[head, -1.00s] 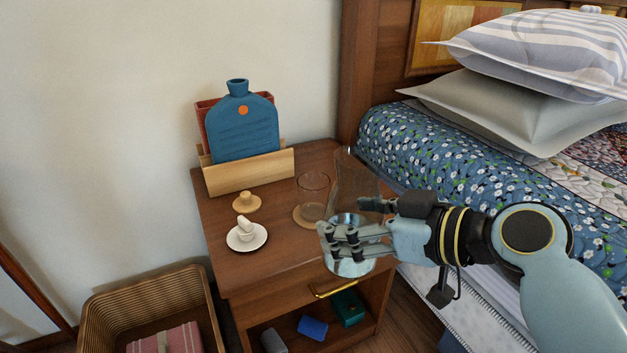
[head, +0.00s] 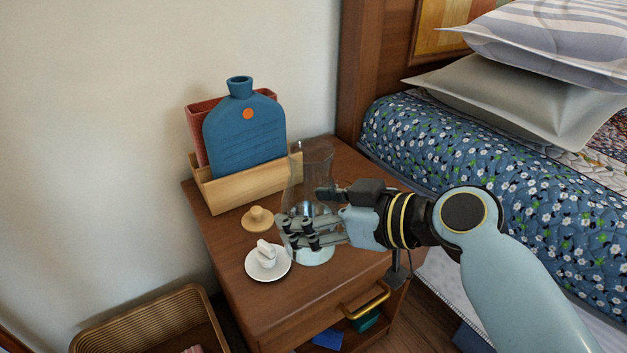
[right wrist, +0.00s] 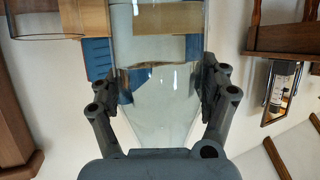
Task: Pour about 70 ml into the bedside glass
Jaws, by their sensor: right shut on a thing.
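My right gripper (head: 306,216) is shut around the waist of a clear glass carafe (head: 312,160). The carafe looks near upright over the front of the bedside table (head: 240,290), with clear water low in it. I cannot tell whether its base touches the table. The carafe also fills the middle of the right wrist view (right wrist: 160,100), between the two fingers. The bedside glass is hard to make out in the head view, behind the carafe and gripper. A clear glass rim, likely its own, shows at the upper left of the right wrist view (right wrist: 45,30). My left gripper is out of view.
A wooden knob-shaped stopper (head: 257,220) and a white saucer (head: 254,273) with a small white object stand left of the carafe. Behind are a wooden holder (head: 240,188) and a blue bottle-shaped item (head: 243,135). A wicker basket (head: 150,318) is lower left; the bed (head: 470,150) is right.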

